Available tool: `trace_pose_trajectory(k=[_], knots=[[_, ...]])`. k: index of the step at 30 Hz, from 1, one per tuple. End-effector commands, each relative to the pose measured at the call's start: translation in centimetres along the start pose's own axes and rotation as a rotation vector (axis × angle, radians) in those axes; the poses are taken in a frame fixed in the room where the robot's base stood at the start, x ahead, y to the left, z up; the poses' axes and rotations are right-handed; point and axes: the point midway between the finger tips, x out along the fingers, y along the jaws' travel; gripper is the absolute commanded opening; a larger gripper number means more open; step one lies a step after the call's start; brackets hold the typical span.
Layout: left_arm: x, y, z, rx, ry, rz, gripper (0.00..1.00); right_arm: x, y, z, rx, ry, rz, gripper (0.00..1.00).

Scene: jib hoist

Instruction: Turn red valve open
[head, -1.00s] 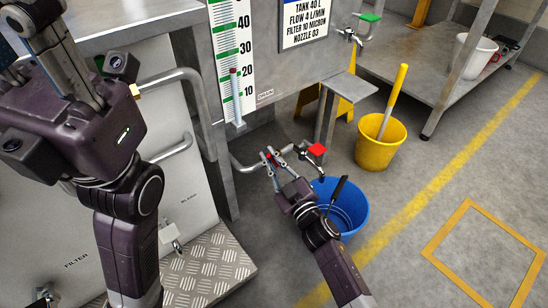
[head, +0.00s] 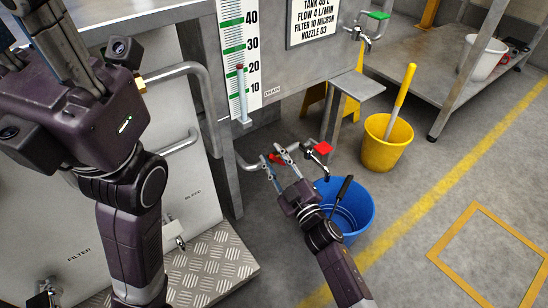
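A tap with a flat red handle (head: 322,148) sticks out at the drain pipe below the gauge, over a blue bucket. A second small red part (head: 275,157) shows on the pipe, between and behind my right fingertips. My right gripper (head: 273,159) is at the pipe, left of the flat red handle and apart from it. Its two fingers are spread, and I cannot tell whether they touch the pipe or the small red part. My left gripper (head: 52,30) is at the upper left, far from the tap; its fingertips are cut off or unclear.
A blue bucket (head: 361,218) with a dark handle in it stands beside my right wrist. A yellow bucket (head: 382,152), a small metal shelf (head: 357,86) and a green-handled tap (head: 378,15) are farther back. Pipes and panels line the left.

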Motion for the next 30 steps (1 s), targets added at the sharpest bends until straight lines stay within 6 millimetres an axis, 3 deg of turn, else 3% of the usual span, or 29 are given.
trace_pose_trajectory(k=[7, 11, 24, 30], knots=[[0.1, -0.1, 0.0, 0.001, 0.005, -0.003, 0.3, -0.1, 0.0, 0.0, 0.0, 0.0, 0.0, 0.28], [0.1, -0.1, 0.0, 0.001, 0.004, -0.003, 0.3, -1.1, 0.0, 0.1, 0.0, -0.001, 0.0, 0.28], [0.0, 0.0, 0.0, 0.001, 0.001, -0.001, 0.3, -9.6, -0.1, 0.1, 0.001, -0.002, -0.001, 0.28], [0.0, 0.0, 0.0, 0.001, 0.001, -0.001, 0.3, -11.7, 0.0, 0.1, 0.0, -0.001, 0.0, 0.28]])
